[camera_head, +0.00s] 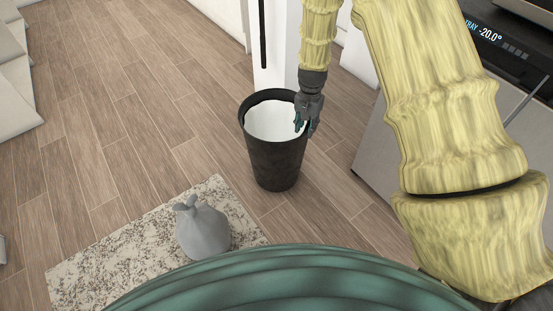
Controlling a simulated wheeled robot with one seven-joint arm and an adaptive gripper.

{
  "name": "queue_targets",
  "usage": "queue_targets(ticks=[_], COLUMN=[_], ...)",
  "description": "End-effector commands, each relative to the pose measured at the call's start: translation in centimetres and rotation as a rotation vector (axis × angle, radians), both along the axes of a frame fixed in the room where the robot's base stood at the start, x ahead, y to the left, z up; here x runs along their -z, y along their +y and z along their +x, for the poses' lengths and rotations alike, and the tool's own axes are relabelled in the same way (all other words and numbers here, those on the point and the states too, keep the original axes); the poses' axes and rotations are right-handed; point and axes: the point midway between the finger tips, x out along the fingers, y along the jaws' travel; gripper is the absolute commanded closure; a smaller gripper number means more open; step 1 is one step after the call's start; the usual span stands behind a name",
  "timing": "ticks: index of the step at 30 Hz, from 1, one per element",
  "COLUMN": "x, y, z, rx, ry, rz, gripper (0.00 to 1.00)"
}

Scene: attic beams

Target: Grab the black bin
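The black bin (273,165) stands upright on the wood floor in the upper middle of the head view. It is round, dark and open at the top, with a white inside. My gripper (306,127) points down at the right side of the bin's rim, with its fingers overlapping the rim in the picture. One finger shows in front of the white inside and the other near the rim's outer right edge. I cannot tell whether the fingers touch or clamp the rim.
A grey tied bag (202,231) sits on a speckled rug (128,246) in front and to the left of the bin. A grey appliance (392,165) stands on the right, and a white upright panel (276,45) is behind the bin.

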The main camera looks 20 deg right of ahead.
Motion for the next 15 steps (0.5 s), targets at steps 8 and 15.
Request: queue_targets(ticks=[8,15], x=[3.5,5.1], y=[-0.4,-0.4], z=[0.0,-0.1], rx=[0.002,0.002], ry=[0.001,0.002], rz=[0.0,-0.001], gripper=[0.68,0.68])
